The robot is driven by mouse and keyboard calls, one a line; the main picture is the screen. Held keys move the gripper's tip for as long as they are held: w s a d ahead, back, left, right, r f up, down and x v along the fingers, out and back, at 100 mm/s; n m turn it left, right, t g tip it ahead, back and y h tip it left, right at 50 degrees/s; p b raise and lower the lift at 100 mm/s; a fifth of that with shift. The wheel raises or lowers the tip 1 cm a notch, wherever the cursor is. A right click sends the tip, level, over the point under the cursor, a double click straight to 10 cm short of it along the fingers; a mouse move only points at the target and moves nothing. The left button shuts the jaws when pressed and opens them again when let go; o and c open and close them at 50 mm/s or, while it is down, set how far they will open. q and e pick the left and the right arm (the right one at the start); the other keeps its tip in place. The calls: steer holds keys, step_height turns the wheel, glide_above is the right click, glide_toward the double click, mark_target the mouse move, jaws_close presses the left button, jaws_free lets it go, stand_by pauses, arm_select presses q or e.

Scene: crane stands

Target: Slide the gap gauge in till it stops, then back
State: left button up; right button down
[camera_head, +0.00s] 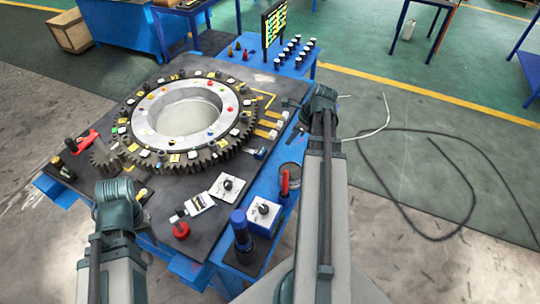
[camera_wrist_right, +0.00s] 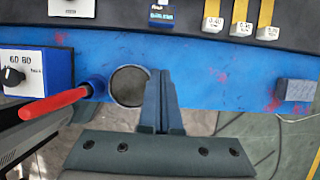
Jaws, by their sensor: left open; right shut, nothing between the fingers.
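Several flat yellow strips with pale block ends, which look like gauges, lie at the right of the big gear; three show in the right wrist view, one of them a strip (camera_wrist_right: 240,20). I cannot tell which is the gap gauge. A large dark gear (camera_head: 240,150) surrounds a pale ring (camera_head: 150,130) on the black table top. My right gripper (camera_wrist_right: 160,78) is shut and empty above the blue table edge, apart from the strips. My left gripper (camera_head: 113,190) is at the front left of the table, open; its fingers are mostly hidden by the wrist.
A red handle (camera_wrist_right: 55,103) and a round cup (camera_wrist_right: 130,85) are left of my right gripper. A knob box (camera_head: 263,213) and a dark blue cylinder (camera_head: 240,228) stand on the front right edge. A small screen (camera_head: 273,24) stands at the back. A cable (camera_head: 400,233) lies on the floor at right.

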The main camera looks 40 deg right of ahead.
arm_select(q)
steer(key=shift+f, duration=0.6)
arm_select(e)
steer(key=shift+f, duration=0.65)
arm_select(q)
steer(key=shift+f+b, duration=0.1)
steer(key=shift+b, duration=0.2)
arm_select(e)
steer(key=shift+f, duration=0.1)
steer(key=b+x, duration=0.9)
steer(key=x, duration=0.1)
steer(key=shift+f+b, duration=0.15)
steer(key=shift+b, duration=0.15)
steer(key=shift+w+a+r+p, duration=0.15)
steer(key=shift+w+a, duration=0.1)
steer(key=shift+w, duration=0.25)
steer(key=shift+w+a+r+p, duration=0.15)
steer(key=shift+w+a, duration=0.1)
steer(key=shift+w, duration=0.25)
arm_select(q)
step_height(320, 180, down, 9)
arm_select(e)
steer(key=shift+w+a, duration=0.45)
steer(key=shift+w, duration=0.25)
steer(key=shift+w, duration=0.1)
